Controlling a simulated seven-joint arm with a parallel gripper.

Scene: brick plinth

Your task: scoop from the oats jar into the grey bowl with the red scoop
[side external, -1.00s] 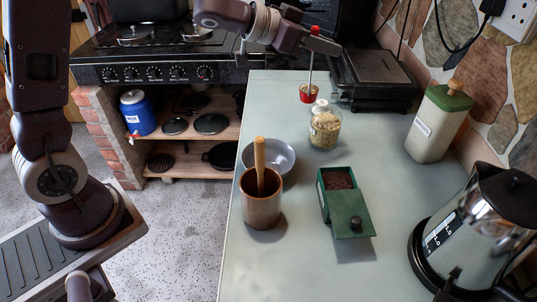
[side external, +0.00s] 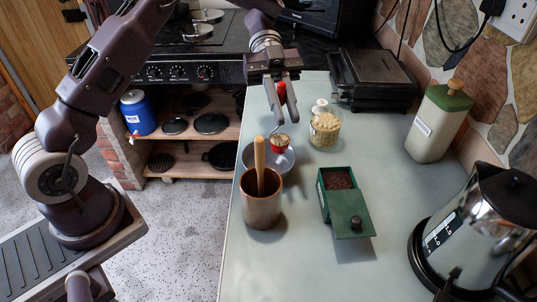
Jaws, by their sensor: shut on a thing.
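My gripper (side external: 277,84) is shut on the red handle of the red scoop (side external: 280,148). The scoop's cup holds pale oats and hangs over the grey bowl (side external: 284,170), near its back rim. Whether the cup touches the bowl cannot be told. The bowl stands behind the brown crock, which hides its front left part. The oats jar (side external: 325,128) is clear glass, partly filled with oats, and stands upright just right of the scoop.
A brown crock (side external: 261,207) with a wooden pestle stands in front of the bowl. A green box (side external: 341,192) with dark contents, a kettle (side external: 474,235), a green-topped canister (side external: 437,125) and a black grill (side external: 371,77) stand to the right. The front counter is clear.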

